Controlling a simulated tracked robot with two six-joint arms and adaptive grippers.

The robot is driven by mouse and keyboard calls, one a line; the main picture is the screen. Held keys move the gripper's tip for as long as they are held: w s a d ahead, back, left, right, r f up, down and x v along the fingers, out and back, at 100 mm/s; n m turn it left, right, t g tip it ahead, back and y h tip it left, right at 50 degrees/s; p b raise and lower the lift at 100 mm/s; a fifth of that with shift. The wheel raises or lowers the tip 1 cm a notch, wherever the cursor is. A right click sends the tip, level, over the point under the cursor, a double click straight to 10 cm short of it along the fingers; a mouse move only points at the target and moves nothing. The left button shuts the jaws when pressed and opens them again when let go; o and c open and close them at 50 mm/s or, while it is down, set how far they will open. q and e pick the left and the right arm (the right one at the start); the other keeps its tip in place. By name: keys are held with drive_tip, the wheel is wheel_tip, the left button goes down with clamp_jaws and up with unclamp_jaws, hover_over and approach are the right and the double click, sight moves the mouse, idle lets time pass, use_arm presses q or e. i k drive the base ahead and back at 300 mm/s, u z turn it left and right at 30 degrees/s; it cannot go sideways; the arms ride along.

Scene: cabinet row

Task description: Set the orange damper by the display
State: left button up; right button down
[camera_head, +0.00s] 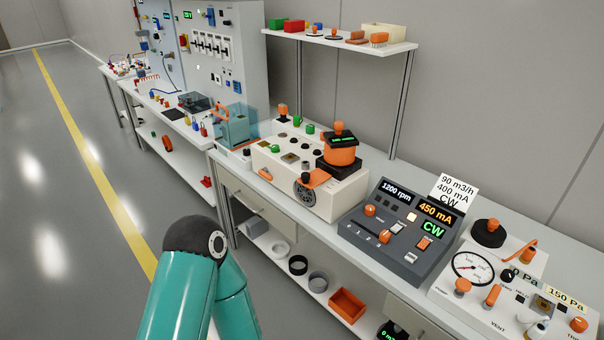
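A cream box unit (272,173) stands on the bench in the middle. A fan-like round opening (305,193) is on its front, with an orange flap-like piece (316,178) just above it. An orange cylinder (342,153) with a knob on top stands on a black base at the unit's right end and carries a small dark display (342,139) with green text. I cannot tell for certain which orange part is the damper. A grey console (385,243) to the right shows 1200 rpm, 450 mA and CW. Neither gripper is in view.
A white card (453,188) behind the console reads 90 m3/h, 400 mA, CW. A gauge panel (505,290) stands at the right. Rings and an orange tray (347,306) lie on the lower shelf. My teal arm fills the bottom centre-left.

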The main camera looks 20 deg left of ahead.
sight(312, 179)
drive_tip(key=z, duration=0.1)
drive_tip(key=i, duration=1)
drive_tip(key=u, duration=0.1)
